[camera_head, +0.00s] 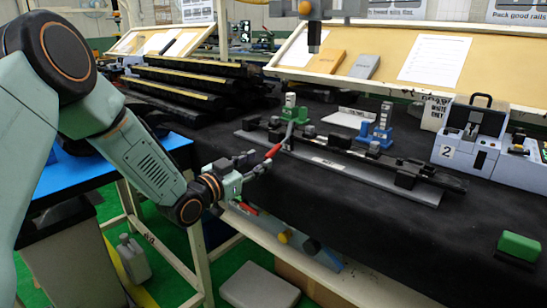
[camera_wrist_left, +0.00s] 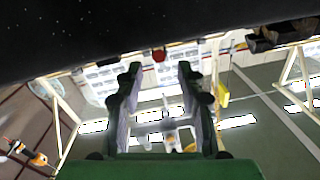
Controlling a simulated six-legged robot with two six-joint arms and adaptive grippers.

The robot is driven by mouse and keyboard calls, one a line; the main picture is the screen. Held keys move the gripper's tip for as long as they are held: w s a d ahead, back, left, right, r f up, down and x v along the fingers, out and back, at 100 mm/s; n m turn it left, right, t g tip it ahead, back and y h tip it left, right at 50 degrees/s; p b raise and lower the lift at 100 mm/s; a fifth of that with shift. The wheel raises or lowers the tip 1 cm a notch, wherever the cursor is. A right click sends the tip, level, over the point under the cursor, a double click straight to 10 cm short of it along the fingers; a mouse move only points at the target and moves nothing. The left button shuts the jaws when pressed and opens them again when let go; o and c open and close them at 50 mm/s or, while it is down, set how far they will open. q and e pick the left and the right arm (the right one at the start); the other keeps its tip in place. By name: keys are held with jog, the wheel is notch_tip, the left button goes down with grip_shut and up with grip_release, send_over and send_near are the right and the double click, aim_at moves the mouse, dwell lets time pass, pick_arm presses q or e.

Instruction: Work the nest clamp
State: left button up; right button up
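The nest (camera_head: 335,163) is a long grey plate on the black bench, with a dark rail and several black blocks along it. Its clamp has a red handle (camera_head: 273,151) that sticks out at the left, toward the bench's front edge. My left gripper (camera_head: 254,163) is just left of and below this handle. In the left wrist view its two green fingers (camera_wrist_left: 159,70) are spread wide with nothing between them. A small red tip (camera_wrist_left: 160,54), likely the handle's end, shows just beyond the fingertips, centred between them.
A green clamp-like block (camera_head: 290,108) and a blue stand (camera_head: 382,130) are behind the nest. Dark trim rails (camera_head: 185,80) are stacked at the back left. A grey-blue fixture marked 2 (camera_head: 470,140) and a green block (camera_head: 519,246) are at the right. The front bench is clear.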

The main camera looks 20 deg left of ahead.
aim_at(267, 156)
pick_arm(q)
jog(key=b+x, duration=0.1)
jog(key=x, duration=0.5)
jog(key=shift+w+d+f+b, duration=0.1)
jog(key=shift+w+f+b, duration=0.1)
jog(key=shift+w+b, duration=0.15)
jog(key=shift+w+d+r, duration=0.1)
jog(key=shift+w+r, duration=0.05)
jog(key=shift+r, duration=0.05)
grip_shut()
dwell(0.4)
